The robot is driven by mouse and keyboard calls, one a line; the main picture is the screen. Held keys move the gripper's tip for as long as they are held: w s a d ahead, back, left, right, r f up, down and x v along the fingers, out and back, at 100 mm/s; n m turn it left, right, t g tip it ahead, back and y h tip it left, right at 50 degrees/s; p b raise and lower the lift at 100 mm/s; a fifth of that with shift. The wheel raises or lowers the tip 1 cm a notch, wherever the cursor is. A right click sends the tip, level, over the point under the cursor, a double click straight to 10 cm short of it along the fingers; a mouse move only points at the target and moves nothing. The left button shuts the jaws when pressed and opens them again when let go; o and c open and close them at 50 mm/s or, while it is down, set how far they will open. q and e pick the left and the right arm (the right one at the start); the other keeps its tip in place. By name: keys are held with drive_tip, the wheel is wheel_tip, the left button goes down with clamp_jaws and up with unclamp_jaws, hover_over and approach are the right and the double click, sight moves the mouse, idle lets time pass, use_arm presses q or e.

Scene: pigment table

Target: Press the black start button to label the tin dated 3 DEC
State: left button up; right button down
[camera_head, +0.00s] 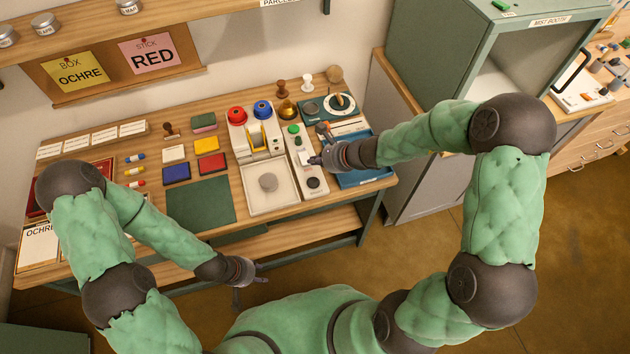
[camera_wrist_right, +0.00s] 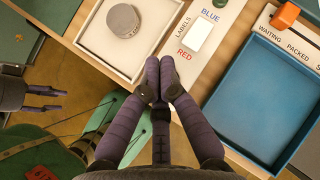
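A grey round tin (camera_head: 268,182) sits in the white tray of the label machine (camera_head: 262,206); it also shows in the right wrist view (camera_wrist_right: 125,18). No date is readable on it. A black round button (camera_head: 313,183) is on the near end of the pale panel right of the tray. In the right wrist view I cannot see this button; my fingers cover that part. My right gripper (camera_head: 314,160) is shut and empty above the panel, its fingertips together in the wrist view (camera_wrist_right: 160,68). My left gripper (camera_head: 252,284) is open and empty before the table's front edge.
The panel carries a white switch (camera_wrist_right: 200,34) between BLUE and RED, and a green button (camera_head: 293,129). A blue tray (camera_wrist_right: 262,95) lies close on the right. A green mat (camera_head: 200,203) lies left.

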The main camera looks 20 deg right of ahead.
drive_tip(key=shift+f, duration=0.1)
drive_tip(key=b, duration=0.6)
hover_over(315, 183)
wheel_tip(315, 183, down, 8)
drive_tip(key=shift+d+r, duration=0.1)
drive_tip(key=shift+r, duration=0.15)
drive_tip(key=shift+f+b, duration=0.65)
drive_tip(key=shift+b, duration=0.2)
idle(0.5)
drive_tip(key=shift+f+b, duration=0.35)
drive_tip(key=shift+b, duration=0.15)
